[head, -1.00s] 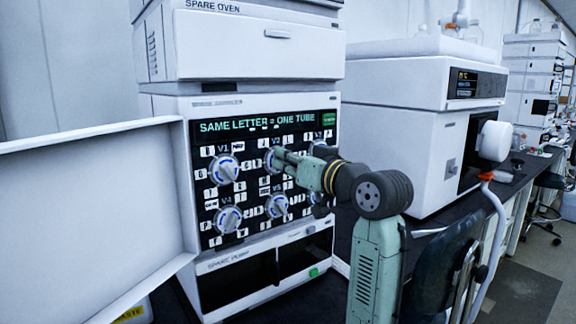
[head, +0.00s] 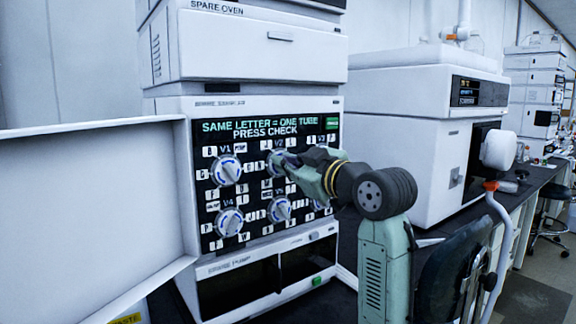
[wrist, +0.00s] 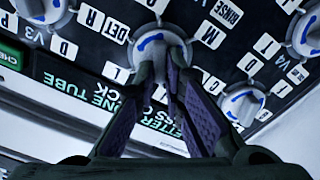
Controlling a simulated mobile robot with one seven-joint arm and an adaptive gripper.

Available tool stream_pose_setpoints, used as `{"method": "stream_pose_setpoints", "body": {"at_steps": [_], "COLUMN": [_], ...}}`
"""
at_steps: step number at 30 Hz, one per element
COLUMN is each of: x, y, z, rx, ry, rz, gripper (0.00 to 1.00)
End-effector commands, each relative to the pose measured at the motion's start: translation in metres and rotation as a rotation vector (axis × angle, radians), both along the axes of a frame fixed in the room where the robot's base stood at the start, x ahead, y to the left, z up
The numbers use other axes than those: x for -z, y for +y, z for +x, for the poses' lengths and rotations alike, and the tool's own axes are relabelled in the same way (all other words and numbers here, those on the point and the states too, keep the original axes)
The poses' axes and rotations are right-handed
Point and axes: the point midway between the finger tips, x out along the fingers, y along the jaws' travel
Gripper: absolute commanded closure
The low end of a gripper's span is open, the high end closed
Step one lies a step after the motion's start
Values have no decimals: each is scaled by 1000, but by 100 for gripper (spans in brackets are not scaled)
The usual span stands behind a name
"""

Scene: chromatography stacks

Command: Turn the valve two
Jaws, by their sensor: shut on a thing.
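The valve two knob (head: 273,166), grey-white with blue marks, is in the top middle of the black panel, under the label V2. My gripper (head: 286,160) reaches it from the right and is shut on it. In the wrist view my gripper's dark fingers (wrist: 166,72) close around the valve two knob (wrist: 158,48); its blue mark shows, and the fingers hide its near side. The panel's display (head: 257,127) reads "SAME LETTER = ONE TUBE" and "PRESS CHECK".
The V1 knob (head: 227,169), V4 knob (head: 229,222) and V5 knob (head: 280,209) stick out nearby; the V3 knob (head: 322,150) is partly behind my arm. A green check button (head: 332,123) is at the panel's upper right. An open white door (head: 90,215) stands at left.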

Motion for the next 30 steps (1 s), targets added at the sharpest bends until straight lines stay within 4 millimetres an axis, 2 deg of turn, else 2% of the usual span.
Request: {"method": "stream_pose_setpoints", "body": {"at_steps": [14, 15, 23, 30], "x": [-1, -1, 0, 0], "y": [0, 0, 0, 0], "z": [-1, -1, 0, 0], "rx": [0, 0, -1, 0], "ry": [-12, -12, -10, -9], "rz": [-14, -14, -12, -12], "gripper": [100, 89, 71, 70]}}
